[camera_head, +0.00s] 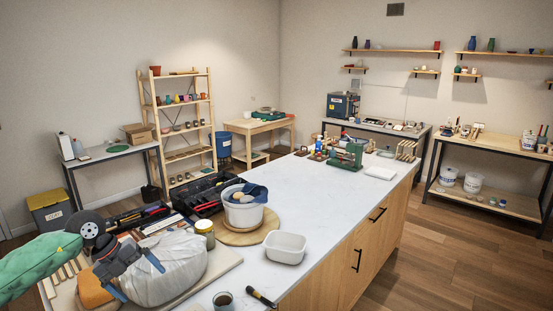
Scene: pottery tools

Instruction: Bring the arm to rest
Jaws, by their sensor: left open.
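My left arm (38,262), in a green cover, comes in from the left edge in the head view. My left gripper (140,281) hangs at the end of it over the near left part of the white-topped counter (330,207). Its two fingers are spread apart, in front of a large white wrapped bundle (178,268). I cannot tell whether they touch the bundle. I see nothing held between the fingers. My right gripper is not in view.
Beside the bundle stand a jar (205,236), a white bucket with a blue cloth (243,211) on a round wooden board (240,236), and a white tub (285,247). An open black toolbox (205,192) lies behind. The counter's middle is clear.

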